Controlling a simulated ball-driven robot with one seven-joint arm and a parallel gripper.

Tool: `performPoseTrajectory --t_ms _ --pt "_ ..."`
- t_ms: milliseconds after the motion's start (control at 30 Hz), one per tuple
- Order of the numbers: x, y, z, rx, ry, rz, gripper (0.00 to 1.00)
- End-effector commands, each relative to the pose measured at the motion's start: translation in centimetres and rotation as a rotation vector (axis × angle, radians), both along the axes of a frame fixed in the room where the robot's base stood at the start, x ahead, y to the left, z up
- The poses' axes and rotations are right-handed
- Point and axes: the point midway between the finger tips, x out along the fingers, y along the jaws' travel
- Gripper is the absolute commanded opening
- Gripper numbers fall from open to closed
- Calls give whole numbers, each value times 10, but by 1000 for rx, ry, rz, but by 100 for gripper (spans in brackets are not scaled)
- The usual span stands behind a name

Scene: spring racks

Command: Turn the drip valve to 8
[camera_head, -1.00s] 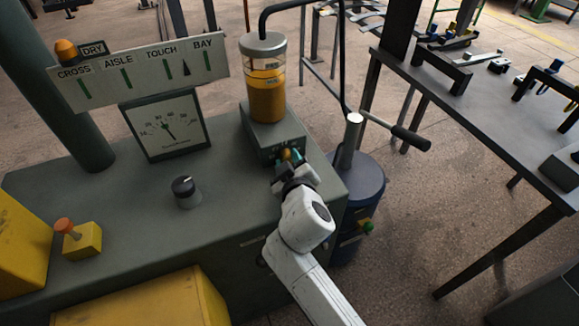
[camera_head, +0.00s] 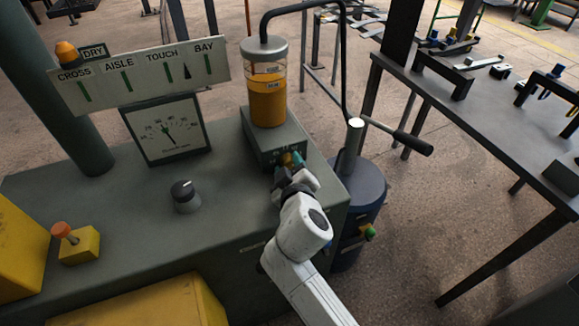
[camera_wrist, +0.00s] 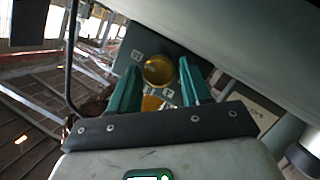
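The drip valve is a small brass knob (camera_head: 286,160) on the front of the grey block under the amber oil reservoir (camera_head: 267,98). In the wrist view the round end of the knob (camera_wrist: 157,70) lies between my two teal fingertips. My gripper (camera_head: 291,163) is at the knob, and in the wrist view my gripper (camera_wrist: 160,78) has its fingers apart with a gap visible beside the knob. I cannot tell whether a finger touches it. Small white marks show on the plate around the knob; the pointer setting is too small to read.
The grey bench (camera_head: 120,220) carries a black-topped dial (camera_head: 185,195), a gauge (camera_head: 168,128) and an orange-topped yellow switch box (camera_head: 78,244). A lever pump with a black handle (camera_head: 411,141) stands close right of my gripper. A dark table (camera_head: 500,120) is further right.

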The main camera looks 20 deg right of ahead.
Motion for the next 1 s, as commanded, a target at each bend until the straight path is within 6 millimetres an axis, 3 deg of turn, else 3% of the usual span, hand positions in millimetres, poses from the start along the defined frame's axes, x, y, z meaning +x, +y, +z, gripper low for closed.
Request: performPoseTrajectory --t_ms 267,700,1000 --pt "-9 3 2 0 -1 2 48" --pt "-82 21 22 1 0 2 48" --pt "-101 26 28 0 -1 1 48"
